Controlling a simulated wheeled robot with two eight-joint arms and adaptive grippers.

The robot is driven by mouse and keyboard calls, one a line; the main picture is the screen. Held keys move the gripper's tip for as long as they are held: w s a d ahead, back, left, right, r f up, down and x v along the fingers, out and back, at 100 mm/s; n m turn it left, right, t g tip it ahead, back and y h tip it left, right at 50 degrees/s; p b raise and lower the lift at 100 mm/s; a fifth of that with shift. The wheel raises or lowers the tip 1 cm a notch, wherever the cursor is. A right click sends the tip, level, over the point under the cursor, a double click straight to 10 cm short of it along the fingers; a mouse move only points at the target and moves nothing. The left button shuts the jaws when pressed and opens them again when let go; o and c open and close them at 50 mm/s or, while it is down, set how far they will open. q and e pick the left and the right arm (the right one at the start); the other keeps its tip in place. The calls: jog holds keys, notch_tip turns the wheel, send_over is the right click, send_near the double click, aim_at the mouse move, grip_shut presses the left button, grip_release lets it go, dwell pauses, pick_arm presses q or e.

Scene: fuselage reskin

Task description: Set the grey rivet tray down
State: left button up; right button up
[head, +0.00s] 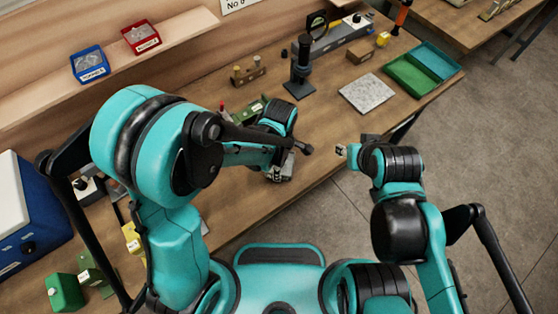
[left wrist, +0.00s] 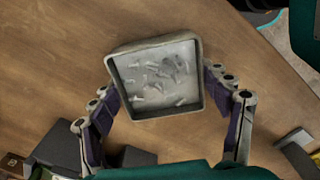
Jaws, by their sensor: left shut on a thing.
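The grey rivet tray (left wrist: 116,68) is a small square tray with several loose rivets inside. In the left wrist view it sits between the fingers of my left gripper (left wrist: 160,88), which is shut on it by two opposite sides. In the head view my left gripper (head: 280,174) is over the front edge of the wooden bench (head: 330,130), and the arm hides most of the tray. I cannot tell whether the tray touches the bench top. My right gripper (head: 341,150) is off the bench's front edge, away from the tray; its fingers are too small to read.
A light grey slab (head: 367,93), a green bin (head: 410,75) and a black stand (head: 300,70) are on the bench to the right. Blue (head: 90,64) and red (head: 141,37) trays stand on the shelf. Bench top between the left gripper and the slab looks clear.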

pick_arm(q)
jog(key=o, duration=1.1)
jog(key=shift+w+a+f, duration=0.1)
jog(key=shift+f, duration=0.1)
jog(key=shift+c, duration=0.2)
jog(key=o, duration=0.4)
jog(key=shift+w+a, duration=0.1)
jog(key=shift+a, duration=0.05)
pick_arm(e)
jog(key=shift+w+a+f, duration=0.1)
jog(key=shift+w+a, duration=0.05)
jog(key=shift+a, duration=0.05)
pick_arm(q)
jog(key=shift+r, duration=0.1)
